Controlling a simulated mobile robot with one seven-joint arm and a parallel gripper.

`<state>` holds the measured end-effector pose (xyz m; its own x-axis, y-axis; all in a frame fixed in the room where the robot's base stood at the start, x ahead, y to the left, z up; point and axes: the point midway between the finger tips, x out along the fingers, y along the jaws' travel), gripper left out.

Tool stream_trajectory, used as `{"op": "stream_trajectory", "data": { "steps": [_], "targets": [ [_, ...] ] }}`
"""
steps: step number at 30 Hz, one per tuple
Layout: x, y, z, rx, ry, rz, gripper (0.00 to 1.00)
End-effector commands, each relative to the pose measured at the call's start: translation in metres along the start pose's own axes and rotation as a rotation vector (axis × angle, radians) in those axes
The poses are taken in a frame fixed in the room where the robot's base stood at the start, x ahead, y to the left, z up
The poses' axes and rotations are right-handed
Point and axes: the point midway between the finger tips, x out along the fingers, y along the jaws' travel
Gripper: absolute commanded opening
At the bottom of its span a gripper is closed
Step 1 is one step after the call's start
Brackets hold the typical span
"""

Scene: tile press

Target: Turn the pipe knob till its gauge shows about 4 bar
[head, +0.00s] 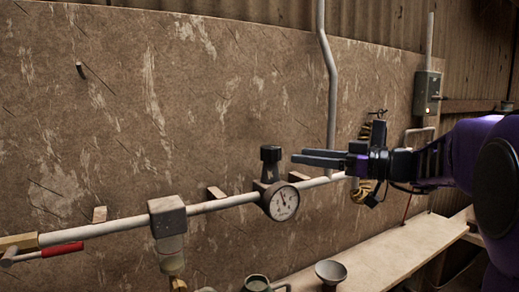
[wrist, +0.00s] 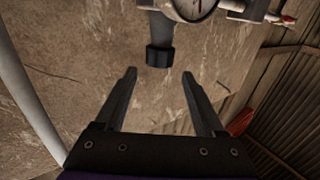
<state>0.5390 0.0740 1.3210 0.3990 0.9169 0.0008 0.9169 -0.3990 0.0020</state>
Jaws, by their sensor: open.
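The pipe knob (head: 270,154) is a black cap on a dark regulator body (head: 267,180) on the white pipe. The round white gauge (head: 281,202) is on the front of the body, just below the knob. Its needle shows as a dark line pointing up, but the numbers are too small to read. In the head view my gripper (head: 316,157) is to the right of the knob, at about its height. In the wrist view my gripper (wrist: 157,84) is open and empty. The knob (wrist: 159,56) is beyond the fingertips, apart from them, and part of the gauge (wrist: 190,6) is cut off at the top edge.
The white pipe (head: 120,228) runs along the brown wall panel, with a grey filter block (head: 167,215) and a red-handled valve (head: 62,249) to the left. A cup (head: 330,271) and a mug (head: 257,284) are below, by the wooden bench (head: 400,246). Another pipe (head: 329,80) rises behind my gripper.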

Motion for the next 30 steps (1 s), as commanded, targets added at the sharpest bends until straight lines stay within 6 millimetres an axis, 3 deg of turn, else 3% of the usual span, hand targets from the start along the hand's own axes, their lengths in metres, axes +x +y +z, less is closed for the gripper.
{"op": "stream_trajectory", "data": {
  "steps": [6, 15, 21, 30],
  "targets": [
    [0.051, -0.001, -0.002, 0.002, -0.001, -0.006, 0.71],
    [0.106, -0.001, -0.001, 0.002, -0.001, -0.003, 0.71],
    [0.122, -0.001, 0.0, 0.001, -0.001, -0.001, 0.71],
    [0.124, 0.0, 0.0, 0.001, -0.001, 0.0, 0.71]
  ]
}}
